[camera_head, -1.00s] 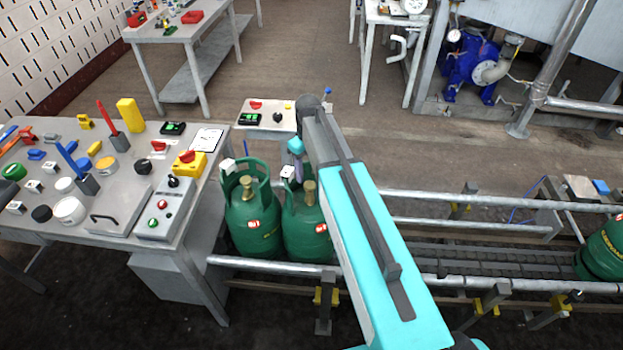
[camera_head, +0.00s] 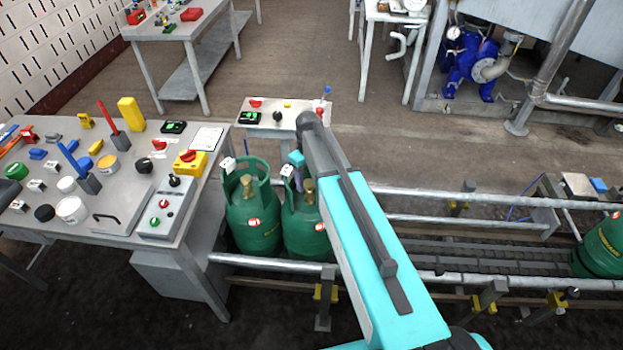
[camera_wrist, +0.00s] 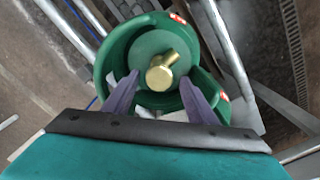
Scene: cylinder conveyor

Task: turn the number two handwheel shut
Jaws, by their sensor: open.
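Two green gas cylinders stand side by side on the conveyor in the head view, a left one (camera_head: 250,218) and a right one (camera_head: 303,232). Each has a brass valve top inside its collar and a small white tag there; I cannot read a number on either. My gripper (camera_wrist: 160,77) is open above a cylinder, apparently the right one, pointing down into its green collar (camera_wrist: 112,52). In the wrist view, the brass valve handle (camera_wrist: 164,68) lies just beyond and between the two purple fingertips; contact cannot be told. My arm partly hides the right cylinder in the head view.
Conveyor rails (camera_head: 270,264) run beside the cylinders. A workbench (camera_head: 110,205) with tools, pots and a switch box stands at left. Another green cylinder (camera_head: 603,248) is at the far right. A small panel table (camera_head: 262,106) stands behind.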

